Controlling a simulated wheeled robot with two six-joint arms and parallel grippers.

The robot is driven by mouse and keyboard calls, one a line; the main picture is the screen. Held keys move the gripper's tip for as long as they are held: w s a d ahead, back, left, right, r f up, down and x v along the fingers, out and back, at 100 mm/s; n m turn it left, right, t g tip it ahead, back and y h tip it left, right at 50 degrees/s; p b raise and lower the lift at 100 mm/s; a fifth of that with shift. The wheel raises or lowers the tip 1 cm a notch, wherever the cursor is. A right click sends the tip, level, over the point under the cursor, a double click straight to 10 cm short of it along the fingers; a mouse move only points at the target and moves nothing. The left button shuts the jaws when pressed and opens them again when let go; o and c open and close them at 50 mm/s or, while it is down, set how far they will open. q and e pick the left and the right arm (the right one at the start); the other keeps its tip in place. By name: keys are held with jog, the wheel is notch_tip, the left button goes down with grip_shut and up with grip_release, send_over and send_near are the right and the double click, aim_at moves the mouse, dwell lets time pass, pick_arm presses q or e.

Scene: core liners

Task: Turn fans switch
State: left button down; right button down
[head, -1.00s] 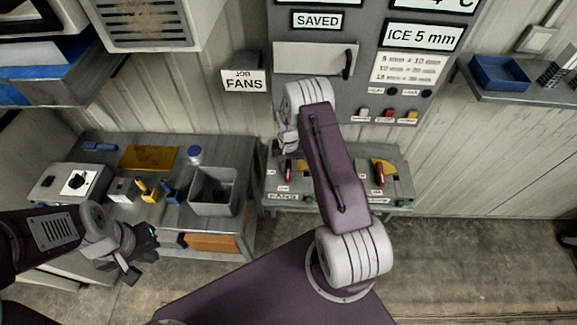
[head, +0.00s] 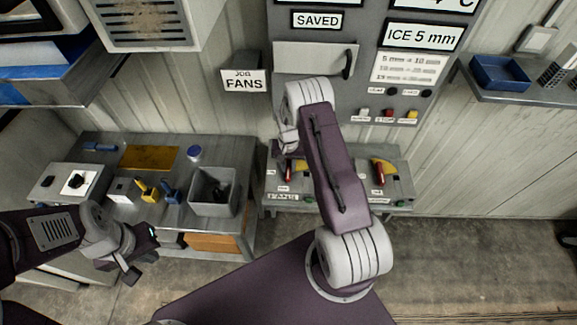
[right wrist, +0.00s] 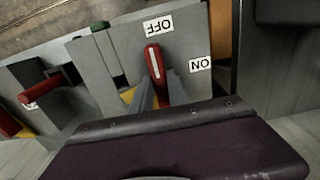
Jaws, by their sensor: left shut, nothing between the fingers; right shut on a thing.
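A red-handled switch lever (right wrist: 154,62) stands on a grey panel in the right wrist view, between an OFF label (right wrist: 158,27) and an ON label (right wrist: 200,64). Its handle points nearer to OFF. My right gripper (right wrist: 160,88) is shut on this lever low on the handle. In the head view the lever (head: 288,172) shows at the left of the bench, partly hidden by my right arm and gripper (head: 284,150). My left gripper (head: 143,257) is shut and empty, low at the left.
Another red lever (head: 379,174) with yellow behind it stands to the right on the same bench. The left bench holds a grey bin (head: 213,207) and small tools. A control cabinet (head: 338,98) rises behind my right arm. The floor on the right is clear.

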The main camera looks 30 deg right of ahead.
jog(key=m+b, duration=0.1)
jog(key=m, duration=0.2)
jog(key=shift+b, duration=0.3)
jog(key=m+b, duration=0.2)
jog(key=m, duration=0.3)
jog(key=m+b, duration=0.1)
jog(key=m, duration=0.4)
jog(key=m+b, duration=0.1)
jog(key=m, duration=0.3)
jog(key=shift+r+m, duration=0.15)
jog(key=shift+m, duration=0.15)
jog(key=shift+w+m, duration=0.1)
jog(key=shift+m, duration=0.2)
